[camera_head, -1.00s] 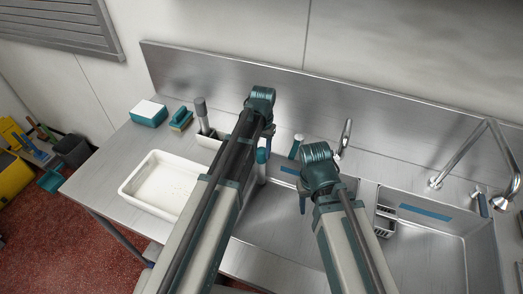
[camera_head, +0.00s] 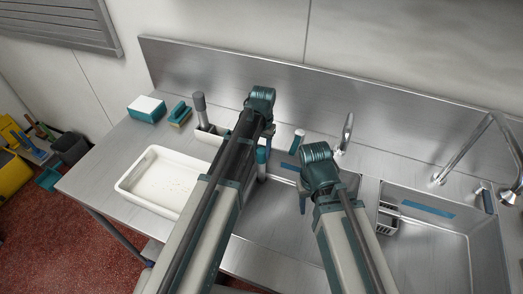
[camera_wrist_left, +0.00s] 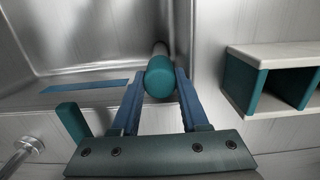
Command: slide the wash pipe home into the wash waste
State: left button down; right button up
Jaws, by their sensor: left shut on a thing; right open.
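The wash pipe, a grey tube with a teal cap, shows in the left wrist view (camera_wrist_left: 160,78), and its teal top also shows in the head view (camera_head: 262,156). The pipe's lower end is hidden by the cap and the arm. The wash waste is not visible in either view, so I cannot tell how the pipe stands to it. My right gripper (camera_head: 302,198) is open and empty over the sink.
A steel sink (camera_head: 275,215) lies under my arms, with a second basin (camera_head: 425,255) at right. A white tray (camera_head: 135,190), a sponge (camera_head: 180,113), a box (camera_head: 146,108) and a white-and-teal caddy (camera_wrist_left: 270,55) stand on the counter. Taps (camera_head: 346,133) rise behind the sink.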

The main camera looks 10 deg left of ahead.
pick_arm(q)
jog(key=shift+c, duration=1.7)
grip_release()
notch_tip(320, 180, up, 4)
jog(key=p, duration=0.4)
jog(key=shift+w+a+f, duration=0.1)
jog(key=shift+f, duration=0.05)
notch_tip(320, 180, up, 4)
jog(key=p, duration=0.4)
jog(key=shift+w, duration=0.15)
